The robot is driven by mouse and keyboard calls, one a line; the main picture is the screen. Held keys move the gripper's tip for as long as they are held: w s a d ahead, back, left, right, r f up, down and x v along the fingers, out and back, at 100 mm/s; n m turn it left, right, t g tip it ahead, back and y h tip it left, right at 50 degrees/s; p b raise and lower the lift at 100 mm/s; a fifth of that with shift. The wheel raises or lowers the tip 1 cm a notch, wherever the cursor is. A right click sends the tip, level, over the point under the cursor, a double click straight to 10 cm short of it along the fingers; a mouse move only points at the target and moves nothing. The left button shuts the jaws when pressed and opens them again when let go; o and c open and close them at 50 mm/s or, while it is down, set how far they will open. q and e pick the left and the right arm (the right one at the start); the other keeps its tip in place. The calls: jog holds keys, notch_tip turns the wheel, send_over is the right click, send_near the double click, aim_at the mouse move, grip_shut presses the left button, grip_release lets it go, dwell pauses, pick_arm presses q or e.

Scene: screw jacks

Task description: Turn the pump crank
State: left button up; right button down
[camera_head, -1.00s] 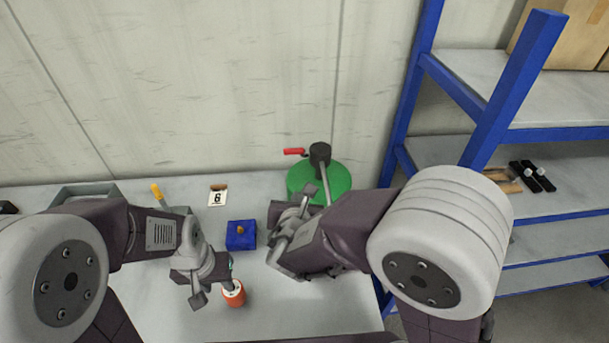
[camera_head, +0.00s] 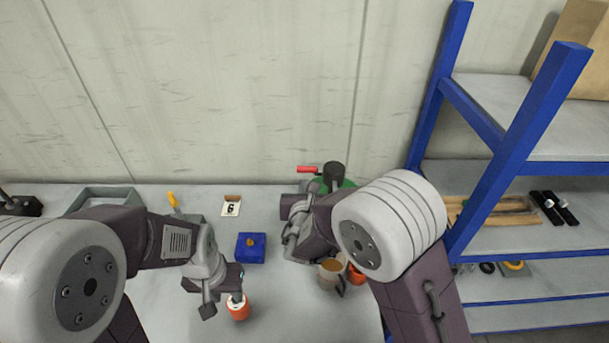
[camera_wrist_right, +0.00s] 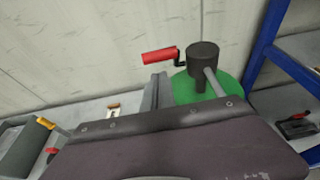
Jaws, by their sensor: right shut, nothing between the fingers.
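The pump crank's red handle (camera_head: 308,169) sticks out to the left of a dark upright cylinder (camera_head: 333,173) at the back of the bench. The green round base (camera_head: 348,184) is mostly hidden by my right arm. My right gripper (camera_head: 313,188) is shut and empty, just in front of the handle. In the right wrist view the handle (camera_wrist_right: 160,56) is above the fingers (camera_wrist_right: 160,82), and I cannot tell whether they touch. My left gripper (camera_head: 222,300) is low beside an orange cylinder (camera_head: 238,308); I cannot tell its opening or whether it touches.
A tan cup (camera_head: 330,271) and an orange object (camera_head: 357,275) are under my right arm. A grey tray (camera_head: 103,197) is back left. A blue-framed shelf (camera_head: 520,120) bounds the right.

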aim_at(305, 167)
pick_arm(q)
jog(key=shift+s+d+r, duration=0.1)
jog(key=shift+d+r, duration=0.05)
jog(key=shift+r, duration=0.5)
pick_arm(e)
jog(key=shift+w+d+r, duration=0.15)
jog(key=shift+w+r, duration=0.3)
jog(key=shift+w, duration=0.25)
pick_arm(q)
jog(key=shift+p, duration=0.3)
